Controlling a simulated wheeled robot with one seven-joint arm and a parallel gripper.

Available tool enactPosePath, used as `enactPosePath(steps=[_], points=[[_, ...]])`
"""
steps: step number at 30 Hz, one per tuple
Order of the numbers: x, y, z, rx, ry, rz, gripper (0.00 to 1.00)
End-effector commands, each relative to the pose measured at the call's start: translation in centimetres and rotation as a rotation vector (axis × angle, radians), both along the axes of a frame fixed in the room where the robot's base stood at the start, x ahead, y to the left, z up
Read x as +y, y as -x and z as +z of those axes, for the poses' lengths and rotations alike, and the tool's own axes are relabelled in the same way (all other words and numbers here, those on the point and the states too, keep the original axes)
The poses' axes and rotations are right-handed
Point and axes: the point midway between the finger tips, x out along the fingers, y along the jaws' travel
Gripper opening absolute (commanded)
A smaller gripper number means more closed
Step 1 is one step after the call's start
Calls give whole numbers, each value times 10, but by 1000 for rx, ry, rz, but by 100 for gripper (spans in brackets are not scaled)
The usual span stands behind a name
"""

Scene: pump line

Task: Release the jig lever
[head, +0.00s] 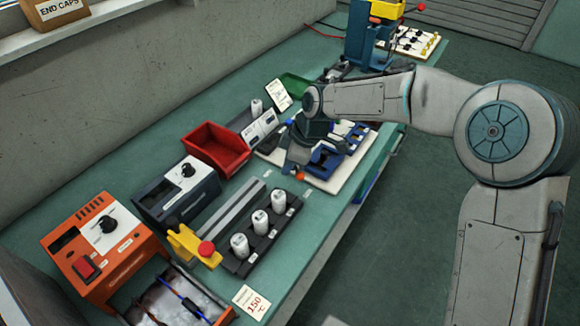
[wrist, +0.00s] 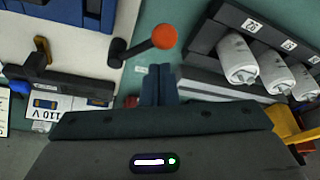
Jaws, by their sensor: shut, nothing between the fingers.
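The jig lever (wrist: 140,45) shows in the wrist view as a short dark arm with an orange-red ball knob (wrist: 165,37) on its end. It sits at the edge of the white board (wrist: 128,15), and the knob reaches out over the green bench. In the head view the knob (head: 300,176) shows just below my gripper (head: 297,160). The blue jig (head: 328,158) stands on the board, partly hidden by my arm. In the wrist view my gripper (wrist: 158,72) is shut and empty, its fingertips a little short of the knob and apart from it in the picture.
A black rack (head: 262,245) with three white cylinders stands near the gripper, beside a grey rail and a yellow clamp (head: 190,245). A red bin (head: 217,148), a dark control box (head: 177,195) and an orange box (head: 105,250) line the wall side.

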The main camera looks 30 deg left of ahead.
Motion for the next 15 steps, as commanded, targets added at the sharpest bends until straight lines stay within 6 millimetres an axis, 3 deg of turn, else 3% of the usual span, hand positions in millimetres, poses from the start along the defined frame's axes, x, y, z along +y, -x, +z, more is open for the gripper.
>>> enactPosePath(steps=[15], points=[[9, 0, 2, -1, -1, 1, 0]])
